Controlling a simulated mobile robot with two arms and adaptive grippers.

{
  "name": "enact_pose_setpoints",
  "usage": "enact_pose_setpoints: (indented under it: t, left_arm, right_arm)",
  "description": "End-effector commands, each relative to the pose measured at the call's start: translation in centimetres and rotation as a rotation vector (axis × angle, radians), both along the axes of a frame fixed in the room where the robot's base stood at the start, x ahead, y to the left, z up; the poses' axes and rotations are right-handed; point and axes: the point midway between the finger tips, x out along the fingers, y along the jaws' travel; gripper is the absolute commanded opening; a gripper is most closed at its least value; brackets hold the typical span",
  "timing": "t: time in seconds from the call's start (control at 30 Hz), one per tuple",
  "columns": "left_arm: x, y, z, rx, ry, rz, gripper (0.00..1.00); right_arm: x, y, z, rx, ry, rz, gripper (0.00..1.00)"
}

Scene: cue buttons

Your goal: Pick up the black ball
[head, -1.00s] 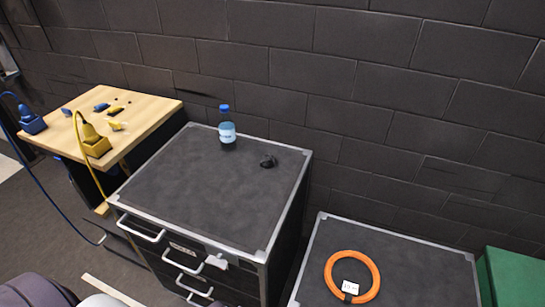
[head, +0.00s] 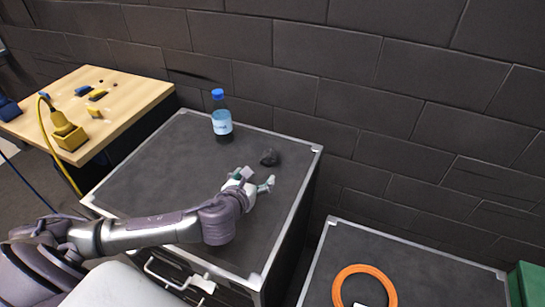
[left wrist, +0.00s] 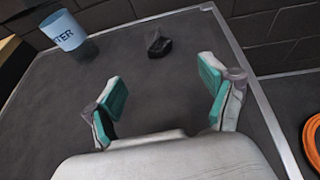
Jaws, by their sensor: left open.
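A small black ball-like object (head: 269,157) with an uneven, faceted look lies on the dark cabinet top (head: 150,180), near its right edge. It also shows in the left wrist view (left wrist: 158,44), ahead of the fingers and roughly between their lines. My left gripper (head: 256,180) is open and empty just on the near side of the black object, apart from it. Its two teal-padded fingers (left wrist: 162,85) are spread wide in the left wrist view. My right gripper is not in view.
A water bottle with a blue cap (head: 221,116) stands left of the black object. A wooden table (head: 130,95) with yellow and blue pieces is at the left. A lower case with an orange ring (head: 364,285) is at the right. A brick wall (head: 330,70) closes the back.

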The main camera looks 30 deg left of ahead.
Motion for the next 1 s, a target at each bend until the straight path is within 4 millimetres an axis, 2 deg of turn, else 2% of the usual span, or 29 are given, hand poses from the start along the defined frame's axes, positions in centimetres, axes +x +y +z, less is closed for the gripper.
enact_pose_setpoints:
  t: [0.1, 0.3, 0.37, 0.47, 0.73, 1.0]
  left_arm:
    - [1.6, 0.4, -0.4, 0.022, -0.003, -0.007, 0.83]
    - [5.3, 0.9, -1.9, 0.017, -0.003, -0.005, 0.83]
    - [6.2, 1.0, -2.3, 0.017, -0.003, -0.006, 0.83]
    - [7.2, 1.1, -2.9, 0.016, -0.002, -0.006, 0.83]
    - [9.1, 1.6, -3.5, 0.015, -0.001, -0.004, 0.83]
    - [12.1, 2.2, -4.9, 0.014, -0.001, -0.005, 0.83]
  right_arm:
    - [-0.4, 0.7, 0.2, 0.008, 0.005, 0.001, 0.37]
    - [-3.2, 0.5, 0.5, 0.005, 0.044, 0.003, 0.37]
    - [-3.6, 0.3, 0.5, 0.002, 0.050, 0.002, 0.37]
    - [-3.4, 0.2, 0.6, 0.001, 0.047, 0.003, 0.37]
    - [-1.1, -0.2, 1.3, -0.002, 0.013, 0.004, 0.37]
    - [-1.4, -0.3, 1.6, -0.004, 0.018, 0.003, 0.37]
